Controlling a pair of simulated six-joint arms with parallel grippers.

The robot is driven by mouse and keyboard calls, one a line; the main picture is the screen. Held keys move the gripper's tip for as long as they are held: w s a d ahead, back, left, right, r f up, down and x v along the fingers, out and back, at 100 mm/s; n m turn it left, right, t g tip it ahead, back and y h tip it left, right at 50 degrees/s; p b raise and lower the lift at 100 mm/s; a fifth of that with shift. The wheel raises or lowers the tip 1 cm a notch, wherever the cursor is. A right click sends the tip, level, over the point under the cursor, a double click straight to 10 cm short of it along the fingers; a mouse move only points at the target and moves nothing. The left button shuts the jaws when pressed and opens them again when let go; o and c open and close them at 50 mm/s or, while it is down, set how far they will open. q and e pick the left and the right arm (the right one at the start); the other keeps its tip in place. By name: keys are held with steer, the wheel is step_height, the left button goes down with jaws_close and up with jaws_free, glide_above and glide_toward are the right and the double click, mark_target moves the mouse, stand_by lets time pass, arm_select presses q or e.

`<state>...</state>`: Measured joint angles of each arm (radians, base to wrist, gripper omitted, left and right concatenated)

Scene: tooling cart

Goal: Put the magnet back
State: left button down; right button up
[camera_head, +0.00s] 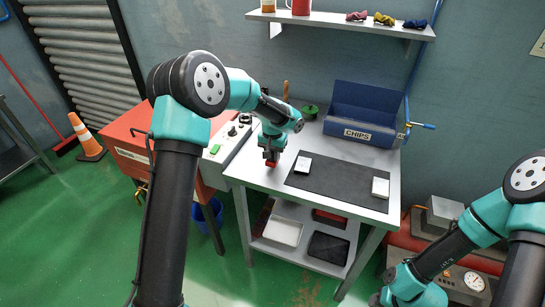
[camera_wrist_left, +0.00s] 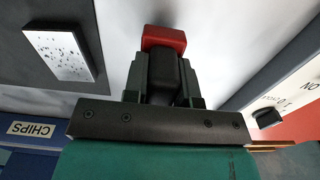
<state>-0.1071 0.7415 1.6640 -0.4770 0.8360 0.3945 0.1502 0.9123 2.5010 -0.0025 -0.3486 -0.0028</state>
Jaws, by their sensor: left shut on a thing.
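My left gripper (camera_head: 271,160) is shut on the magnet, a red block with a dark body (camera_wrist_left: 164,38). In the left wrist view the red end sticks out beyond the fingers (camera_wrist_left: 165,80), which hide part of the dark body. In the head view the red magnet (camera_head: 271,164) shows small below the fingers, over the left part of the pale cart top (camera_head: 262,182); I cannot tell whether it touches the surface. My right arm is at the right of the head view, but its fingers are out of the picture.
A dark mat (camera_head: 335,185) carries a white-topped plate (camera_head: 303,164), speckled in the wrist view (camera_wrist_left: 57,52), and a white block (camera_head: 380,187). A blue CHIPS bin (camera_head: 360,112) stands at the back. A switch box (camera_head: 222,150) is at left.

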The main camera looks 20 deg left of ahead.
arm_select(q)
steer(key=shift+f, duration=0.6)
steer(key=shift+f, duration=0.15)
steer(key=c, duration=0.9)
jaws_free()
step_height(320, 180, up, 12)
steer(key=shift+r, duration=0.15)
